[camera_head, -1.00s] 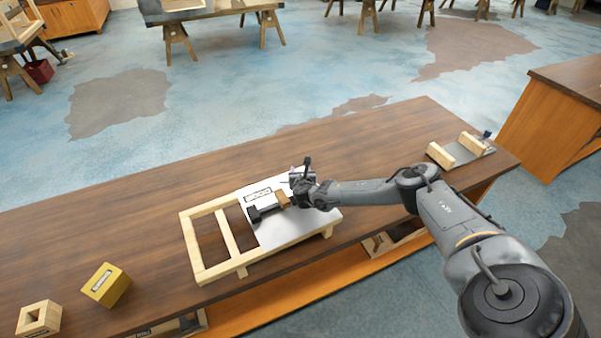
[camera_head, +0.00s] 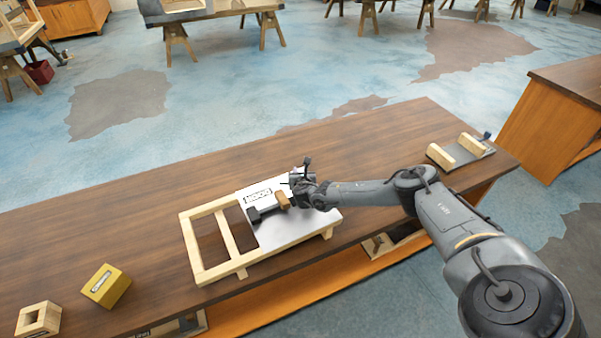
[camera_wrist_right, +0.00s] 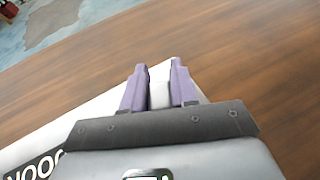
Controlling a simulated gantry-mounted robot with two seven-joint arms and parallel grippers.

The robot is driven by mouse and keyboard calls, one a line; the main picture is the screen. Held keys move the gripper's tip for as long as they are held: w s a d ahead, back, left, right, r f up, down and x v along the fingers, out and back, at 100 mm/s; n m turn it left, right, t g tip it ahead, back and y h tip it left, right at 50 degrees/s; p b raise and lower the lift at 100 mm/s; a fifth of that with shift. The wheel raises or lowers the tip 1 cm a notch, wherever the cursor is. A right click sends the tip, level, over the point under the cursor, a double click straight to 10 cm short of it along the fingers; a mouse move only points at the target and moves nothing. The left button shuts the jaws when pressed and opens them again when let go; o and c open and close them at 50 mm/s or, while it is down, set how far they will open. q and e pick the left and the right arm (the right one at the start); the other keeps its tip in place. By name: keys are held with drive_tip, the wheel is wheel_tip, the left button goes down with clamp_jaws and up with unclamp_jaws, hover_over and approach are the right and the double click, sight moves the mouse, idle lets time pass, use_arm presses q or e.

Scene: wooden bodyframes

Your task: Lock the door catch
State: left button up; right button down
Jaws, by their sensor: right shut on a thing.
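The wooden frame (camera_head: 189,245) lies on the brown bench with a white panel labelled DOOR (camera_head: 284,229) on its right part. My right gripper (camera_head: 291,196) is down at this brown end and shut on the catch; the arm hides the exact contact. In the right wrist view its two purple fingers (camera_wrist_right: 159,90) point down past the panel's edge, with a pale part between them. My left gripper is not in view.
A yellow block (camera_head: 106,286) and a pale hollow wooden block (camera_head: 38,319) sit at the bench's left end. A metal plate with two wooden blocks (camera_head: 441,156) lies at the right end. The bench top (camera_head: 130,215) behind the frame is clear.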

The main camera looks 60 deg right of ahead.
drive_tip(key=shift+s+a+m+g+h+p, duration=0.4)
drive_tip(key=shift+m+g+p, duration=0.1)
drive_tip(key=shift+m+g, duration=0.15)
drive_tip(key=shift+d, duration=0.1)
drive_tip(key=c, duration=1)
unclamp_jaws()
drive_tip(key=shift+o, duration=0.2)
